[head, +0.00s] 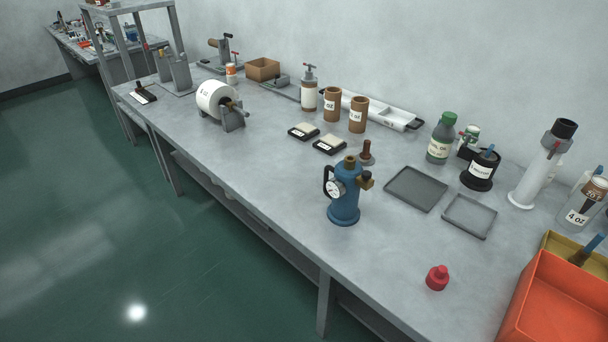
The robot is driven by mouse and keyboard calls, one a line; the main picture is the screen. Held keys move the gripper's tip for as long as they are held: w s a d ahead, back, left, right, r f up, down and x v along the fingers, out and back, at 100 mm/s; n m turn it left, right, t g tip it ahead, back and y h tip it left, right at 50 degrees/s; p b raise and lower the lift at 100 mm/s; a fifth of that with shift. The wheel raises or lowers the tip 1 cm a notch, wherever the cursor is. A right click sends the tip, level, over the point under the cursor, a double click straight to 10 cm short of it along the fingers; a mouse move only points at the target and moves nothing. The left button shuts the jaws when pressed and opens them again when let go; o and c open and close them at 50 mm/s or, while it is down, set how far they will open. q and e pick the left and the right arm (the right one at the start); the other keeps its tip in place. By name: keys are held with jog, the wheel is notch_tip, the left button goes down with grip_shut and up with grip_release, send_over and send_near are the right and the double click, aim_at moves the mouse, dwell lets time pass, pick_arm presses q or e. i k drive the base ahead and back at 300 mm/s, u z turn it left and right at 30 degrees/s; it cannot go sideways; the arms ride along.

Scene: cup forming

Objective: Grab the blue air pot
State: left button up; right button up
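The blue air pot (345,207) stands upright on the grey workbench, right of the picture's middle and close to the bench's front edge. It has a round white gauge, a dark handle on its left side and brass fittings at the top. Neither of my grippers shows in the head view, so nothing of mine is seen touching the pot.
An orange bin (560,300) fills the right corner. Bare bench surrounds the pot's left and front.

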aim_at(344, 189)
jog(key=z, duration=0.1)
jog(key=i, duration=0.9)
jog(key=z, duration=1.3)
